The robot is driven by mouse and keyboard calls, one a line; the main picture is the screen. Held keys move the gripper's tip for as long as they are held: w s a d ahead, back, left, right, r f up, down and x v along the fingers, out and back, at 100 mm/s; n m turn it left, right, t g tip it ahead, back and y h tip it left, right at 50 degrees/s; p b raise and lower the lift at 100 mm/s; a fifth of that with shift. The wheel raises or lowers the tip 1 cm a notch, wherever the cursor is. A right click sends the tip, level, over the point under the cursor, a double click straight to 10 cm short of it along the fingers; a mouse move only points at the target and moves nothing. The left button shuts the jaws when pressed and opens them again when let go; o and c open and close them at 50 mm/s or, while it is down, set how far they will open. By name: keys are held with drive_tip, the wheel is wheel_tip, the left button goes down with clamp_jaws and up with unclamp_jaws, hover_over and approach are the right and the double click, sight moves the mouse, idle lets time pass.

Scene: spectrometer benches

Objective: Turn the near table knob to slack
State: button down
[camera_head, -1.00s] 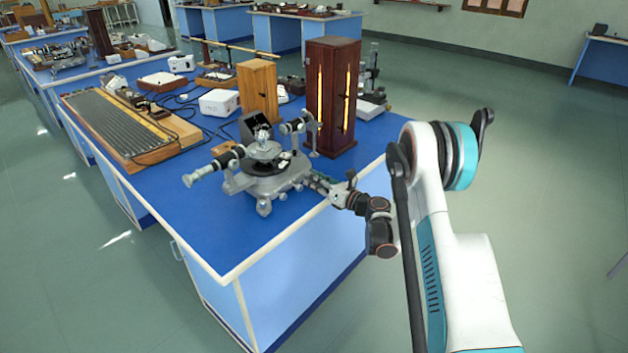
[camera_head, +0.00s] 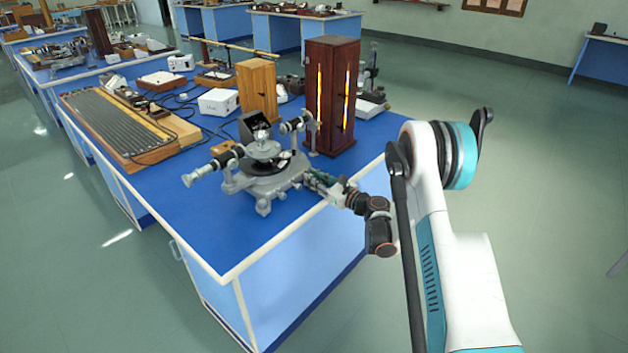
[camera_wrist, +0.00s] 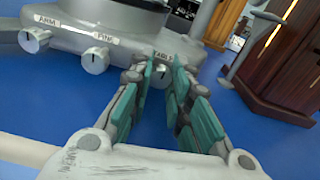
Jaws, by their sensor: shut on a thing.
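The grey spectrometer (camera_head: 268,183) stands near the front edge of the blue bench, with its round table and telescope on top. In the wrist view its base (camera_wrist: 130,38) carries a row of pale knobs: the ARM knob (camera_wrist: 34,39), the FINE knob (camera_wrist: 95,60), and the near table knob (camera_wrist: 163,68) under a partly covered TABLE label. My gripper (camera_head: 309,177) reaches in from the right, low beside the base. In the wrist view its teal-padded fingers (camera_wrist: 165,68) are closed on the table knob, which they mostly hide. The knob's pointer mark cannot be read.
A dark wooden cabinet (camera_head: 332,95) with glowing slits stands close behind my gripper, and also shows in the wrist view (camera_wrist: 285,65). A lighter wooden box (camera_head: 257,90) and a white box (camera_head: 218,102) stand farther back. The bench front (camera_head: 190,225) is clear.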

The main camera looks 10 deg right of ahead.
drive_tip(key=shift+n, duration=0.8)
drive_tip(key=c, duration=1.7)
unclamp_jaws()
drive_tip(key=v, duration=1.2)
